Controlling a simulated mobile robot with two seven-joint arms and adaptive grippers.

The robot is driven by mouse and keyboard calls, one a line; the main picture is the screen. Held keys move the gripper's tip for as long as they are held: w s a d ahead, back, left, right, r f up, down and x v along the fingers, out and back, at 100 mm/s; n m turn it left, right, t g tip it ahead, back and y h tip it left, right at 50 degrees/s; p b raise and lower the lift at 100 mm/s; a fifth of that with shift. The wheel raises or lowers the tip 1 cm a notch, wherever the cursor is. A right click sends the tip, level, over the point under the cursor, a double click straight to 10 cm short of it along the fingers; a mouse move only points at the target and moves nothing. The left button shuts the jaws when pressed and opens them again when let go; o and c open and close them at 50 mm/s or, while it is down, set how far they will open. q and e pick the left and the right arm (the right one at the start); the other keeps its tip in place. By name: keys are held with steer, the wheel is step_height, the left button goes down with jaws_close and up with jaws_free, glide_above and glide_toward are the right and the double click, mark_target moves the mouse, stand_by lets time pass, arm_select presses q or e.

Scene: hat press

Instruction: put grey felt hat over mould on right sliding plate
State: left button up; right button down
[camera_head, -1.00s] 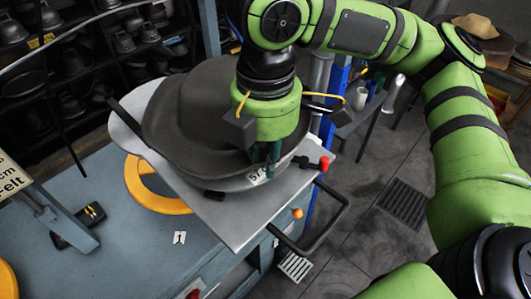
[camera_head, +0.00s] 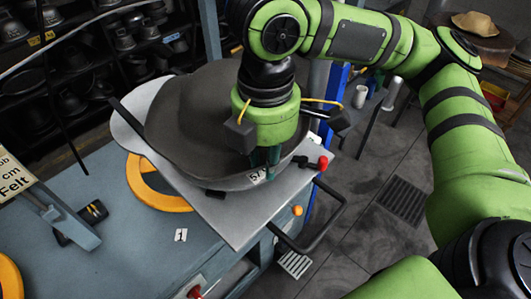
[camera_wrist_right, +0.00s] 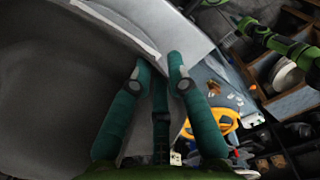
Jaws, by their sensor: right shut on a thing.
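The grey felt hat (camera_head: 195,125) lies over the right sliding plate (camera_head: 235,222) in the head view, its wide brim hanging down around it. The mould is almost wholly hidden under the hat; a label starting with 57 (camera_head: 258,177) shows at the brim's lower edge. My right gripper (camera_head: 265,158) points down at the hat's right side and is shut on its brim. In the right wrist view, my right gripper's fingers (camera_wrist_right: 157,75) close on the brim edge, with the grey felt (camera_wrist_right: 60,95) filling the left. A green arm of mine shows small there; its gripper is unclear.
The plate has a black handle (camera_head: 318,228) and red and orange knobs at its right. A yellow ring (camera_head: 150,190) lies on the blue-grey bench (camera_head: 120,240). Dark shelves with metal moulds stand behind. A sign saying Felt (camera_head: 15,180) stands at left.

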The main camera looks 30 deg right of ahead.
steer(key=shift+f, duration=0.1)
steer(key=c, duration=1.1)
jaws_free()
step_height(320, 180, up, 12)
steer(key=shift+r, duration=0.1)
steer(key=shift+s, duration=0.1)
